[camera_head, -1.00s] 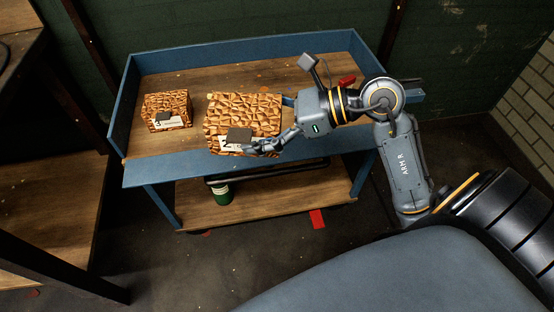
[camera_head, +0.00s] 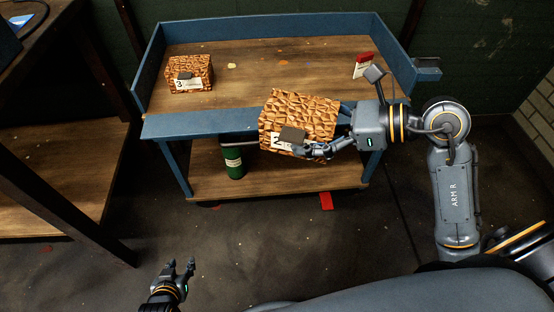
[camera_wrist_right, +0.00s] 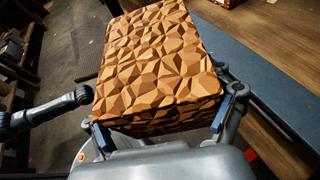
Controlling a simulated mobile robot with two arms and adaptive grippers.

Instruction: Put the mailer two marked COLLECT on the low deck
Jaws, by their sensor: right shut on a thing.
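Mailer two (camera_head: 300,108) is a brown faceted box with a dark patch and a white label reading 2; the rest of the label is hidden. My right gripper (camera_head: 322,130) is shut on it, fingers on two opposite sides, and holds it tilted at the front edge of the cart's upper deck. The mailer fills the middle of the right wrist view (camera_wrist_right: 160,60). The low deck (camera_head: 285,180) is the wooden shelf beneath, partly behind the mailer. My left gripper (camera_head: 180,265) is open and empty over the floor at lower left.
A smaller mailer marked 3 (camera_head: 189,74) stands on the upper deck (camera_head: 270,70) at left. A red item (camera_head: 363,65) is at its right. A green canister (camera_head: 233,160) stands on the low deck at left of centre. A red piece (camera_head: 326,201) lies on the floor.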

